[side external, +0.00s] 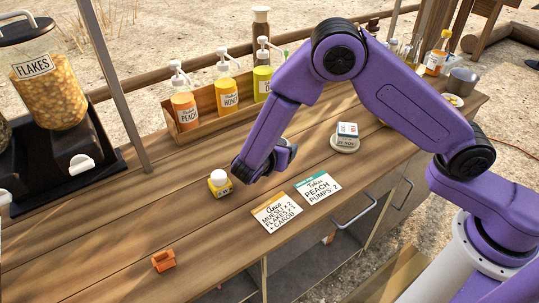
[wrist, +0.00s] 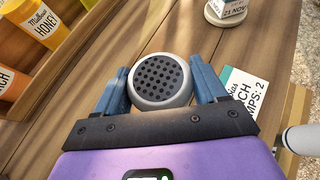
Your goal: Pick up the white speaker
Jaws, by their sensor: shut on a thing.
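The white speaker (wrist: 159,80), round with a dark dotted grille facing up, shows in the wrist view between the two blue fingers. My gripper (wrist: 158,68) is shut on it, with one finger on each side. In the side view my purple wrist hides the speaker and the fingers, low over the middle of the wooden counter (side external: 110,225). I cannot tell whether the speaker still touches the counter.
Two order cards (side external: 277,212) (side external: 319,187) lie right of my wrist, and a small yellow jar (side external: 219,183) stands left of it. A wooden rack of pump bottles (side external: 205,110) is behind. A date block (side external: 346,134) sits on a round white base. An orange clip (side external: 164,260) lies front left.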

